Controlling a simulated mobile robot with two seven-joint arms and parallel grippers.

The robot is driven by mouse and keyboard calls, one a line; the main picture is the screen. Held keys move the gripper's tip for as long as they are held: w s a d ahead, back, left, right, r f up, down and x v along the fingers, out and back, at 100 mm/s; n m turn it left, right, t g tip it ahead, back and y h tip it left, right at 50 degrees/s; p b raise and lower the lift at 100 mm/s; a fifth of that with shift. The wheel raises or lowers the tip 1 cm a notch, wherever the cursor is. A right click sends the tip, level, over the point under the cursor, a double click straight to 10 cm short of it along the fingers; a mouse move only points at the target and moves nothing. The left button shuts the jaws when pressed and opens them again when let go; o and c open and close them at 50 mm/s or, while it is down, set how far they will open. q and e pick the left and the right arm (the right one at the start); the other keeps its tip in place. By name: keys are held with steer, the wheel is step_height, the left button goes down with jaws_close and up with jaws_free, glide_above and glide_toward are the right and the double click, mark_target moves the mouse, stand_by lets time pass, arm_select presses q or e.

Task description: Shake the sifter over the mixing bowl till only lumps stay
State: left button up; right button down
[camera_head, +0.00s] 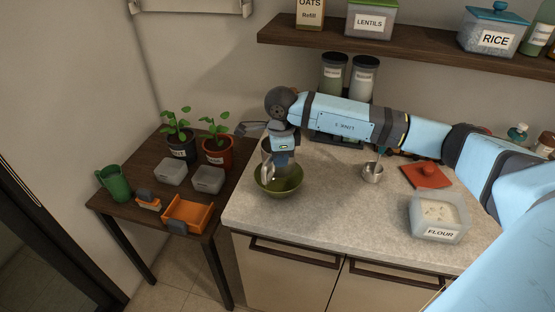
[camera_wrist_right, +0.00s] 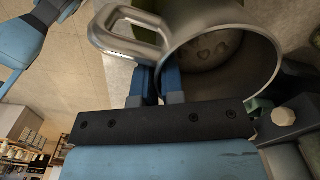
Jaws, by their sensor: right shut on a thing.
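The green mixing bowl (camera_head: 290,190) stands at the left end of the counter. My right gripper (camera_head: 282,162) is above it, pointing down. My left gripper is not in view.
An open flour container (camera_head: 438,232), a red lid (camera_head: 427,176) and a small metal cup (camera_head: 373,174) stand on the counter right of the bowl. A dark side table (camera_head: 135,175) to the left holds plants, boxes, an orange tray and a green mug. A shelf (camera_head: 420,60) is above.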

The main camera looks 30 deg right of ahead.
stand_by(1.1)
